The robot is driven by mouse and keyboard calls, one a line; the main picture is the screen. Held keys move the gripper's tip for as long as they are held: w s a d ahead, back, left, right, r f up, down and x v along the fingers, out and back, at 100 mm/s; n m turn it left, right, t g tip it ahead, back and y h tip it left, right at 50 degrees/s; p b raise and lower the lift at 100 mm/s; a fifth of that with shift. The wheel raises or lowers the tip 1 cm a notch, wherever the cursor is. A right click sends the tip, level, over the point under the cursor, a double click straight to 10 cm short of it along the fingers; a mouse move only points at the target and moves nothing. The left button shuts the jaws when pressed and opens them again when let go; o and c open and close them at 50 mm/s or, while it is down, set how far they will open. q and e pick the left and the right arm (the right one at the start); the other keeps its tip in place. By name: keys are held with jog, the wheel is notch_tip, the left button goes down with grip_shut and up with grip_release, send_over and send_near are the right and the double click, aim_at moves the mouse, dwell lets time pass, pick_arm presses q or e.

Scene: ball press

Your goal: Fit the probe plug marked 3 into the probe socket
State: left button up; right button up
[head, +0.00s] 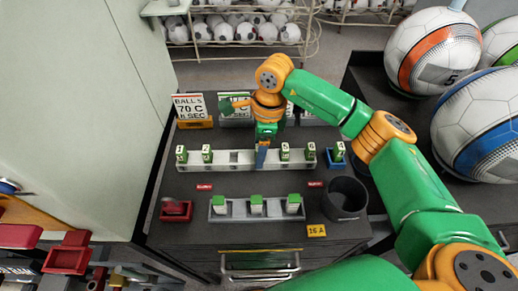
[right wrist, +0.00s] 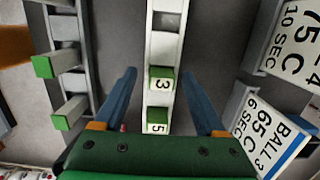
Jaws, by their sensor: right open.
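In the right wrist view the plug marked 3 (right wrist: 160,84) stands in a pale rack (right wrist: 161,48), green-topped with a white number face. A plug marked 5 (right wrist: 156,124) stands beside it. My right gripper (right wrist: 158,78) is open and empty, with one blue finger on each side of the rack around plug 3, apart from it. In the head view this gripper (head: 262,158) hangs over the middle of the back rack (head: 236,166), hiding part of it. I cannot tell which holder is the probe socket. My left gripper is not in view.
A front rack (head: 236,216) holds three green-topped pieces. A red box (head: 176,210) stands left, a blue holder (head: 335,163) with a plug and a dark round bin (head: 345,198) right. Sign cards (head: 189,107) stand behind. Large balls (head: 433,52) lie at the right.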

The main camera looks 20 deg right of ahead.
jog(key=shift+w+f, duration=0.2)
jog(key=shift+s+r, duration=0.15)
grip_shut()
